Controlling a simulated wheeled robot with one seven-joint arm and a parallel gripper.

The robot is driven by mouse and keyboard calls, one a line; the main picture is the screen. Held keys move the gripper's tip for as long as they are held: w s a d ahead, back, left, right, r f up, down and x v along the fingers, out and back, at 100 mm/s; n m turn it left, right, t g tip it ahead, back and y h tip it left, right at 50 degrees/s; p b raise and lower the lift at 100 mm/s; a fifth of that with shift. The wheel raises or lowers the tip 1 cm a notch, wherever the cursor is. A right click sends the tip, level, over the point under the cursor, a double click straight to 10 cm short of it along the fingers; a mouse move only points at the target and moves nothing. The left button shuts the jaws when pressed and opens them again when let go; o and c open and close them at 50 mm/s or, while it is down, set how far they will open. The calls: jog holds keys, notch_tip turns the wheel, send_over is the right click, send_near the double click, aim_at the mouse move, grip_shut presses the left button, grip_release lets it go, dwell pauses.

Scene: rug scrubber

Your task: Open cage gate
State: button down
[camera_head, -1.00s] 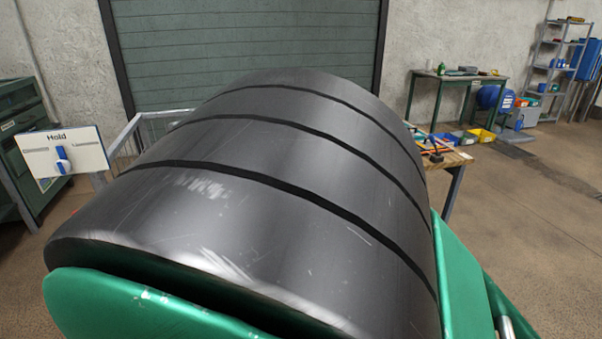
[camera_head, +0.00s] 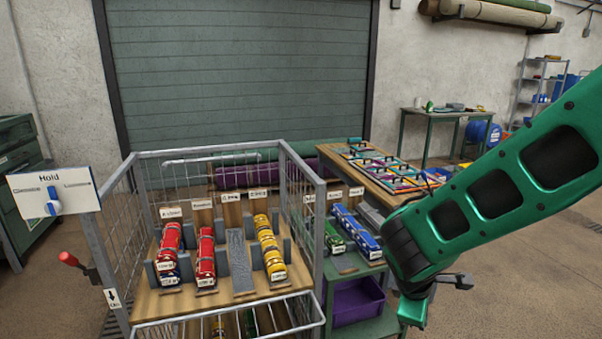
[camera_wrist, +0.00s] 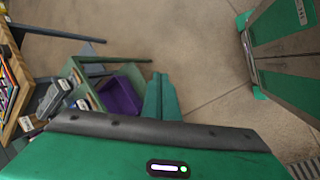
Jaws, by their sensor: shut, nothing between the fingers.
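The wire cage (camera_head: 321,215) stands left of centre in the head view, around a wooden shelf with several red and yellow rolls. A wire panel (camera_head: 312,324), perhaps the gate, crosses its lower front and is cut off by the picture's bottom edge. A red-handled lever (camera_head: 69,259) sticks out at the cage's left, beside a small plate with a down arrow (camera_head: 112,298). My gripper (camera_head: 412,312) is right of the cage, apart from it and pointing down. In the wrist view my gripper's green fingers (camera_wrist: 160,92) are together and empty.
A white "Hold" board (camera_head: 75,190) with a blue knob stands at the left. Right of the cage are a green shelf unit with a purple bin (camera_head: 358,301) and a wooden table (camera_head: 342,166) with coloured frames. Open floor lies at the right.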

jog(key=s+d+r+m+g+y, duration=0.1)
jog(key=s+d+r+m+y, duration=0.1)
jog(key=s+d+r+m, duration=0.2)
jog(key=s+d+r+m+g+y, duration=0.2)
jog(key=s+d+r+m, duration=0.3)
jog(key=s+d+m, duration=0.5)
jog(key=s+m, duration=0.4)
jog(key=s, duration=0.2)
jog(key=shift+s+r, duration=0.3)
jog(key=shift+s, duration=0.1)
jog(key=c, duration=1.8)
grip_release()
jog(key=shift+s+a+r, duration=0.1)
jog(key=shift+s, duration=0.15)
jog(key=shift+w, duration=0.1)
